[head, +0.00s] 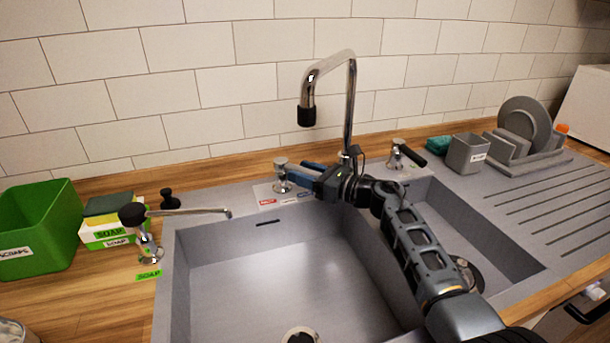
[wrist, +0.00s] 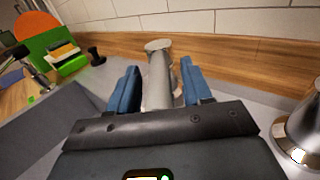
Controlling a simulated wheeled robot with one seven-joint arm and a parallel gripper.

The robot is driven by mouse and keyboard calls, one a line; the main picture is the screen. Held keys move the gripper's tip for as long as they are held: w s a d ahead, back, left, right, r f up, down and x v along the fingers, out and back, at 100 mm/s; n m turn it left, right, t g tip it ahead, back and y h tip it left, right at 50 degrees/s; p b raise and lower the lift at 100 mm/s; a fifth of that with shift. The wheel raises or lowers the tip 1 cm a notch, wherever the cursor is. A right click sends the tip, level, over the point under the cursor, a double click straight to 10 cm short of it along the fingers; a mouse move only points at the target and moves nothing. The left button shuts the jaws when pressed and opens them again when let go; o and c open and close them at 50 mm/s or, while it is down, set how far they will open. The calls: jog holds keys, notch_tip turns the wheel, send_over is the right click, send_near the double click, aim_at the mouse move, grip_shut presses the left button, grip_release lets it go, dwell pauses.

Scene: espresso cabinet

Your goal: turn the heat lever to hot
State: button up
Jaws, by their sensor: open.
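The heat lever (head: 281,183) is a chrome post with a flat round top on the sink's back ledge, left of the tap. A label plate with a red HOT mark (head: 268,201) lies at its base; a blue mark is partly covered by my gripper. My gripper (head: 291,176) reaches it from the right, with its blue fingers open. In the wrist view the chrome lever (wrist: 158,75) stands between the two open fingers (wrist: 160,88), with a gap on the left; contact on the right is unclear. Any handle on it is hidden, so its setting cannot be read.
The tall chrome tap (head: 350,100) stands close behind my gripper. A second valve with a black handle (head: 412,156) is right of it. The soap pump (head: 145,232), soap boxes (head: 105,230) and green scraps bin (head: 40,228) are at left. The sink basin (head: 270,265) is open below.

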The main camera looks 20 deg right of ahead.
jog(key=shift+c, duration=0.3)
grip_shut()
dwell(0.3)
